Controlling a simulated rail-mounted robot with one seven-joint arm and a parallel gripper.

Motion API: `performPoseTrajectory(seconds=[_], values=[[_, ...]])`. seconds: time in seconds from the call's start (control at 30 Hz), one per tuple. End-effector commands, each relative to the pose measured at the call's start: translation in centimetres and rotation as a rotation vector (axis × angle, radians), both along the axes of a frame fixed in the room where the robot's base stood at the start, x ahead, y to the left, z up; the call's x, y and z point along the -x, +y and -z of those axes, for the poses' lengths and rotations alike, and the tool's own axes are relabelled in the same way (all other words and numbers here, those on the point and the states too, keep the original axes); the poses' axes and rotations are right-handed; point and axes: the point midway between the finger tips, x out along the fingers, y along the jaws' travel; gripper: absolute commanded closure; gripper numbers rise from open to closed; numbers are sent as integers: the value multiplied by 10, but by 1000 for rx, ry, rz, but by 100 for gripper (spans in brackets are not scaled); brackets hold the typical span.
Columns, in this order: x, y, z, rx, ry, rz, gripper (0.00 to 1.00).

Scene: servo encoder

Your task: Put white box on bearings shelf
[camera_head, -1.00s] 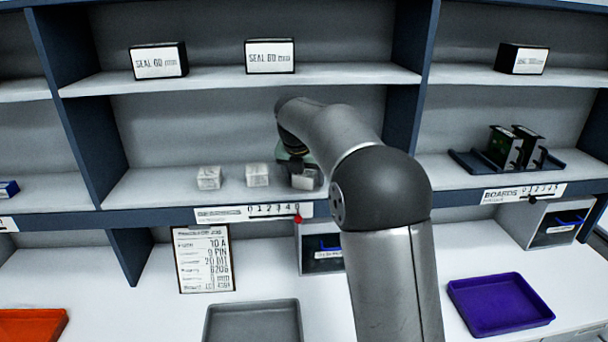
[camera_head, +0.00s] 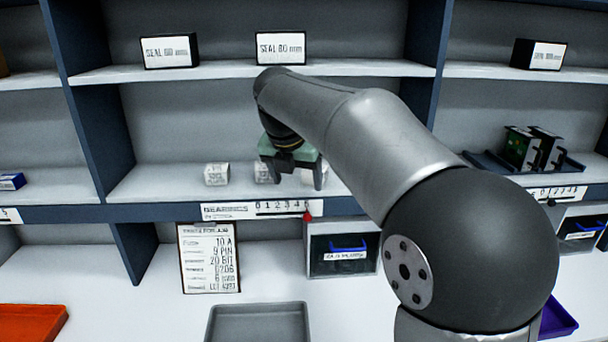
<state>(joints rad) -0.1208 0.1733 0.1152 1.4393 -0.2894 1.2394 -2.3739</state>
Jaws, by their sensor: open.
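The bearings shelf (camera_head: 140,186) is the middle compartment, with a "BEARINGS" label (camera_head: 226,211) on its front edge. A small white box (camera_head: 216,174) stands on it at left centre. A second white box (camera_head: 262,173) stands to its right, partly covered by my gripper. My gripper (camera_head: 297,180) is open at the shelf's front, right of the first box, fingers pointing down. A pale patch shows between and behind the fingers; I cannot tell whether it is a third white box. Contact with the shelf is unclear.
Black-and-white seal boxes (camera_head: 280,47) stand on the shelf above. Green boards (camera_head: 530,148) sit in a rack at right. A grey tray (camera_head: 258,324), a drawer bin (camera_head: 343,254) and a list sheet (camera_head: 209,258) are below. The shelf's left part is clear.

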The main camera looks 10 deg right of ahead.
Motion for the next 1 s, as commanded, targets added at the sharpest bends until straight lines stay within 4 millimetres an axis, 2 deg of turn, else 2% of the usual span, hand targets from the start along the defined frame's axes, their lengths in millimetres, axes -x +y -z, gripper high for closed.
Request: performPoseTrajectory(seconds=[0.1,0.33,0.47,0.57,0.67,0.83,1.0], values=[[8,4,1,0,-1,-1,28],[11,5,0,-2,-1,5,28],[24,-1,8,-47,-6,122,28],[52,-13,26,-138,-21,368,28],[92,-27,53,-262,-40,724,28],[169,-49,107,-455,-75,1406,28],[243,-61,160,-582,-111,2045,28]])
